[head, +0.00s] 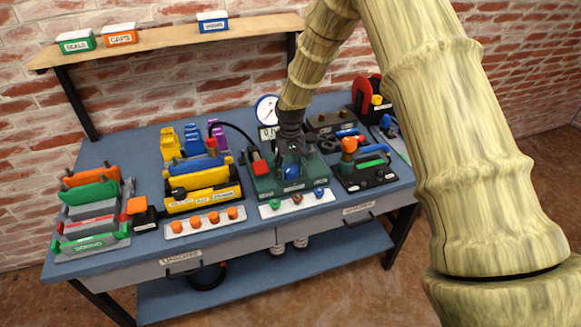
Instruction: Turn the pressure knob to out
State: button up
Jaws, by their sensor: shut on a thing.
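A dark green test unit (262,184) stands on the blue workbench, with a round white pressure gauge (266,108) behind it. My gripper (292,168) reaches down over the green unit from above. It is shut on a blue knob (291,173) on the unit's top, which appears to be the pressure knob. My dark fingers cover part of the knob, so its pointer and any marks around it cannot be made out. The small label on the unit's front is too small to read.
A yellow stand (202,190) is farther left and a black fixture (364,168) is close on the right. A white strip (297,203) with rings lies in front.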

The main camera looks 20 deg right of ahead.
aim_at(291, 168)
jog(key=n, duration=0.4)
jog(key=shift+d+r+n+p, duration=0.1)
jog(key=shift+n+p, duration=0.2)
jog(key=n, duration=0.4)
jog(key=shift+n+p, duration=0.3)
jog(key=shift+n, duration=0.1)
jog(key=o, duration=1)
jog(key=shift+o, duration=0.2)
notch_tip(291, 168, up, 12)
dwell(0.4)
